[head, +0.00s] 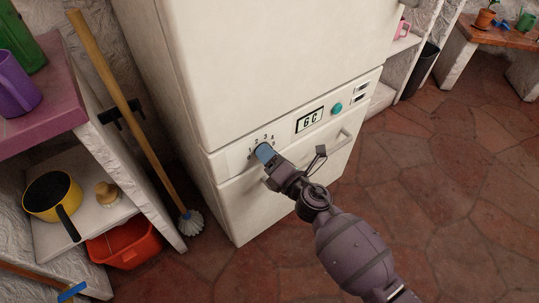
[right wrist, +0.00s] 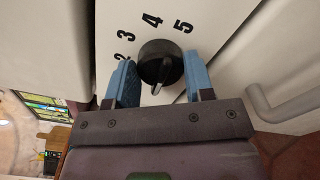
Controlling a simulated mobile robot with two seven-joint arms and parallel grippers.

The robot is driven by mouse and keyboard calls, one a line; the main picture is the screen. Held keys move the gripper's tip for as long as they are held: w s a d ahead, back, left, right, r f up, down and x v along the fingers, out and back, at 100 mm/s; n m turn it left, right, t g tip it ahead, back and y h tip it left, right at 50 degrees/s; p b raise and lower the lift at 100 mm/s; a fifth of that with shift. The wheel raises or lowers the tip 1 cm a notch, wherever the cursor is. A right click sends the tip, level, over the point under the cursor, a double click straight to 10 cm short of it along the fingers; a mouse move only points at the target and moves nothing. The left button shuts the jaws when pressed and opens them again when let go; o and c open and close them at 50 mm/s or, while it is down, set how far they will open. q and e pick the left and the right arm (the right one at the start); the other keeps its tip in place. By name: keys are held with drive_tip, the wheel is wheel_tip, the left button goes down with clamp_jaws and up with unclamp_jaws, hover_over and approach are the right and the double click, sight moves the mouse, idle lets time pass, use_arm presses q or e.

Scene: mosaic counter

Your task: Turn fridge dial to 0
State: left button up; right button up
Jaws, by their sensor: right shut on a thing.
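The white fridge (head: 280,60) stands in the middle of the head view, with a control panel across it. The black fridge dial (right wrist: 160,62) shows in the right wrist view with the numbers 2 to 5 printed around its upper side. In the head view the dial is hidden behind my right gripper (head: 265,153). My right gripper (right wrist: 160,76) is shut on the dial, one blue fingertip on each side of it. A pale line on the knob points toward the gripper palm; which number it marks I cannot tell. My left gripper is out of view.
The panel also has a display (head: 310,119) reading "6C", a green button (head: 336,108) and a drawer handle (head: 345,138) below. The floor at right is clear.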

drive_tip(key=shift+n, duration=0.7)
drive_tip(key=o, duration=0.9)
drive_tip(key=shift+p+v, duration=0.4)
drive_tip(key=shift+v, duration=5.05)
